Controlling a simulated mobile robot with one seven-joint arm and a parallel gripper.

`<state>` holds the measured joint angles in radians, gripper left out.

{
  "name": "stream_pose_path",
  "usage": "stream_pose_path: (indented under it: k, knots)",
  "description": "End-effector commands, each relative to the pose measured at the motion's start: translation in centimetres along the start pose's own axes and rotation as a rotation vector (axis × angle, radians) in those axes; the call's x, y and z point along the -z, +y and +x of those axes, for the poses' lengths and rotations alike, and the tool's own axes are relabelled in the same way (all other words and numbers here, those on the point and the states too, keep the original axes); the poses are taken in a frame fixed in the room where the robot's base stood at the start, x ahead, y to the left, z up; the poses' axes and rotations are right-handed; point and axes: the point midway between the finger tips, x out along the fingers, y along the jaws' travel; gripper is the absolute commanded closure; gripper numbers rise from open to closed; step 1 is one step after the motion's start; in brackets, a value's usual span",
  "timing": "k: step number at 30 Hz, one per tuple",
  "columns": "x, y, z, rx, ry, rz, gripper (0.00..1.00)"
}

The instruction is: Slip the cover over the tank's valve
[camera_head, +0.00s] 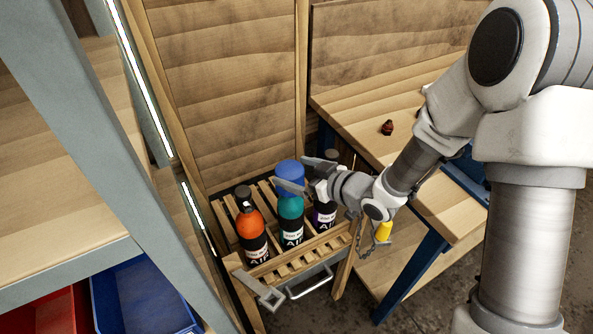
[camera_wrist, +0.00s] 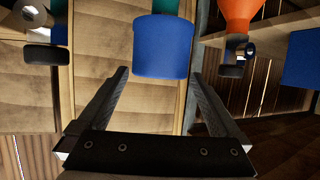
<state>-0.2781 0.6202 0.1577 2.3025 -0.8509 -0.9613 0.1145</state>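The blue cover (camera_head: 290,172) sits on top of the teal tank (camera_head: 291,213), the middle of three tanks, and hides its valve. In the wrist view the cover (camera_wrist: 162,46) lies just ahead of my fingertips, with a strip of the teal tank (camera_wrist: 166,6) beyond it. My gripper (camera_head: 305,175) is open at the cover's right side. In the wrist view my gripper (camera_wrist: 160,72) has a finger towards each side of the cover, with thin gaps; contact cannot be told. The tank looks upright.
An orange tank (camera_head: 249,225) and a purple-labelled tank (camera_head: 323,210) flank the teal one in a slatted wooden rack (camera_head: 300,260). A wooden table (camera_head: 360,125) with a small dark red item (camera_head: 387,128) is behind right. Metal shelving (camera_head: 60,120) is left.

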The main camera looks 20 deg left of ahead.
Motion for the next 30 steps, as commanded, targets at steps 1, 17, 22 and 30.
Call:
stream_pose_path:
  k: [1, 17, 22, 30]
  knots:
    - [0.0, 0.0, 0.0, 0.0, 0.0, 0.0, 0.0]
    - [0.1, 0.2, -6.0, -0.006, 0.0, 0.002, 0.0]
    - [0.2, 0.2, -10.3, -0.007, 0.0, 0.0, 0.0]
    - [0.6, 0.0, -15.0, -0.002, -0.002, 0.006, 0.0]
